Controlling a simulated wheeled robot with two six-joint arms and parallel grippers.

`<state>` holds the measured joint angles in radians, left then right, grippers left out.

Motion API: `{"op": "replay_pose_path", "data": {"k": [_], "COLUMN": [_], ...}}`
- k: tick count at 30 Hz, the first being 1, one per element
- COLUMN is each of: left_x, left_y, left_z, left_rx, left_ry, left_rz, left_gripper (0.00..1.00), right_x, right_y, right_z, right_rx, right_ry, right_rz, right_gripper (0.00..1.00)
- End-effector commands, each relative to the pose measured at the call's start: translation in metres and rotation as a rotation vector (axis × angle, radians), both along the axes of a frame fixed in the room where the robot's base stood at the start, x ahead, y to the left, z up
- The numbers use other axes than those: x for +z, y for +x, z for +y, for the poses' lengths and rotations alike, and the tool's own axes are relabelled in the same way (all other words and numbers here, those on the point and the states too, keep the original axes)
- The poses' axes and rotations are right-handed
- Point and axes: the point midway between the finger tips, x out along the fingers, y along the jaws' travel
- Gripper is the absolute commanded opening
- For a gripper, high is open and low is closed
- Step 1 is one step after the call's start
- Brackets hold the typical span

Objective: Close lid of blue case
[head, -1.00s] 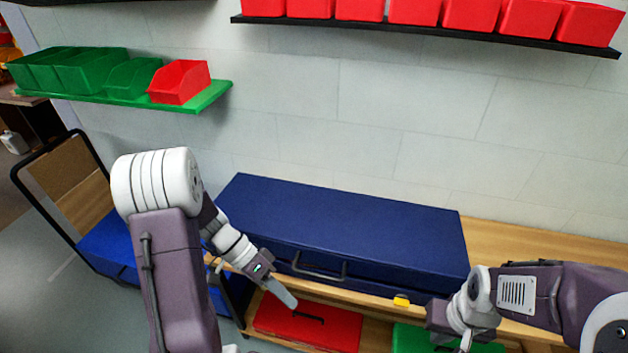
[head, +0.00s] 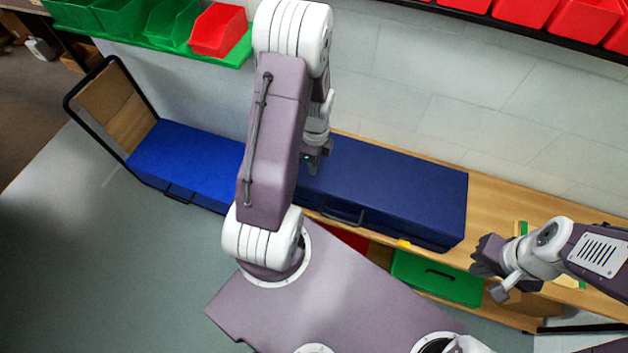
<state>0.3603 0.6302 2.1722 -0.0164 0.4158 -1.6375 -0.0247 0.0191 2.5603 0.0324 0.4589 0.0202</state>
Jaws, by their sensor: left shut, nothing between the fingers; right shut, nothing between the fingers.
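The dark blue case (head: 400,195) lies on the wooden bench with its lid down flat and a dark handle on its front. No open gap shows along its visible edges. My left gripper (head: 315,162) is at the left end of this case, over or on its lid; whether it touches cannot be told. It is shut, and my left arm hides part of that end. My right gripper (head: 483,265) is shut and empty, to the right of the case's front right corner and apart from it.
A brighter blue case (head: 190,160) lies on a cart at the left. A green case (head: 435,278) is on the shelf below the bench. A small yellow item (head: 404,243) is at the bench's front edge.

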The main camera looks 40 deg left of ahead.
Motion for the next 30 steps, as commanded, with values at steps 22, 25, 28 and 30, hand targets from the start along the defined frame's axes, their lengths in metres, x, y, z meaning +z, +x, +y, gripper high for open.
{"op": "replay_pose_path", "data": {"k": [22,25,28,30], "left_x": [-0.092,-0.092,-0.094,-0.101], "left_y": [-0.007,-0.007,-0.007,-0.007], "left_z": [-0.002,-0.002,-0.002,-0.002], "left_rx": [0.002,0.002,0.002,0.002], "left_ry": [0.000,0.000,0.000,0.000], "left_rz": [0.001,0.000,0.001,0.001], "left_gripper": [0.00,0.00,0.00,0.00], "right_x": [0.019,0.019,0.017,0.011], "right_y": [0.000,0.000,0.000,0.000], "right_z": [0.000,0.000,0.000,0.000], "right_rx": [0.000,0.000,0.000,0.000], "right_ry": [0.000,0.000,0.000,0.000], "right_rz": [-0.001,-0.001,-0.001,-0.001], "right_gripper": [0.00,0.00,0.00,0.00]}}
